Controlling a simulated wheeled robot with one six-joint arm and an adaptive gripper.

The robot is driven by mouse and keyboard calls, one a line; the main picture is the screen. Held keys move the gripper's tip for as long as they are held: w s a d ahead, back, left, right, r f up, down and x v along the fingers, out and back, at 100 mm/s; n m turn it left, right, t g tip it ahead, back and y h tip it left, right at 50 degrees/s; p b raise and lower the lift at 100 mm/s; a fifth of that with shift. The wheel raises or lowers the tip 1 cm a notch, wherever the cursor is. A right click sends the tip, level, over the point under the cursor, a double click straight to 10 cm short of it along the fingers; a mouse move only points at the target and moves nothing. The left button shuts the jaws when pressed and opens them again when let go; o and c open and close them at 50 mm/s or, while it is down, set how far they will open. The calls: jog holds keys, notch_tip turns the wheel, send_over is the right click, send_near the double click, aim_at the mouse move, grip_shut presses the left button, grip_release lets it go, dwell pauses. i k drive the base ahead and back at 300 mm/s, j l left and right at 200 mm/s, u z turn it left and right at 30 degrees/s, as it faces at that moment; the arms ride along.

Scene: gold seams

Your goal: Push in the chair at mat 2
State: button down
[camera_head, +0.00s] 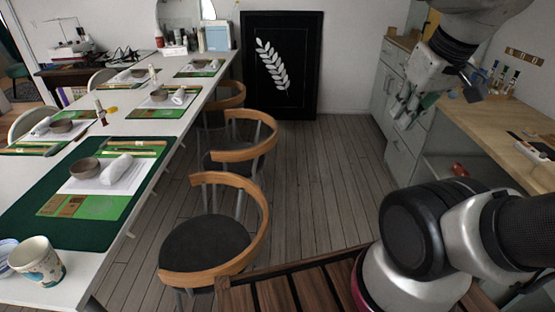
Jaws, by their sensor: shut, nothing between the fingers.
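Three wooden chairs with curved backrests and dark seats stand along the right side of the long white table (168,128): a near chair (205,245), a middle chair (248,153) and a far chair (232,97). The near and middle chairs stick out into the aisle. Green place mats lie on the table, among them a near mat (108,207), a middle mat (158,113) and a far mat (200,73). I cannot read any mat numbers. My gripper (404,112) is shut and empty, raised at the right, well apart from the chairs.
A slatted wooden surface (305,285) lies at the bottom, close to the near chair. A counter with drawers (402,160) lines the right side. A black framed leaf picture (281,66) leans on the back wall. The plank floor (320,180) between is clear. A patterned cup (37,262) stands near the table's front edge.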

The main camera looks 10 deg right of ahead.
aim_at(243, 174)
jog(key=i+l+u, duration=0.1)
jog(key=l, duration=0.25)
jog(key=i+l+u, duration=0.1)
jog(key=i+l, duration=0.15)
jog(key=l, duration=0.15)
jog(key=i+l+u, duration=0.1)
jog(key=l, duration=0.3)
jog(key=i+l+u, duration=0.35)
jog(key=i+l, duration=0.8)
jog(key=i, duration=0.15)
